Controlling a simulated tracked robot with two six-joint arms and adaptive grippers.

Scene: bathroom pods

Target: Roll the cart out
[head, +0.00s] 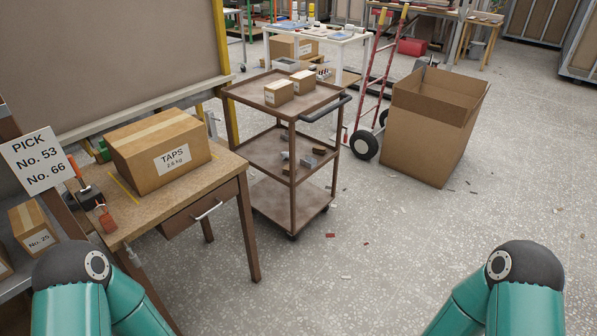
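A brown three-shelf cart (268,152) stands upright on the floor in the middle of the head view, just behind and right of a wooden table. Its dark push handle (326,109) is on the right side of the top shelf. Two small cardboard boxes (279,93) sit on the top shelf, with small dark red items behind them. Several small grey and brown pieces (306,160) lie on the middle shelf. Only teal links of my two arms show at the bottom left and bottom right. Neither gripper is in view.
The wooden table (166,203) at left bears a TAPS box (161,152). A large open carton (425,135) and a red hand truck (376,75) stand right of the cart. Small debris (330,235) is scattered on the floor. The floor in front and at right is mostly free.

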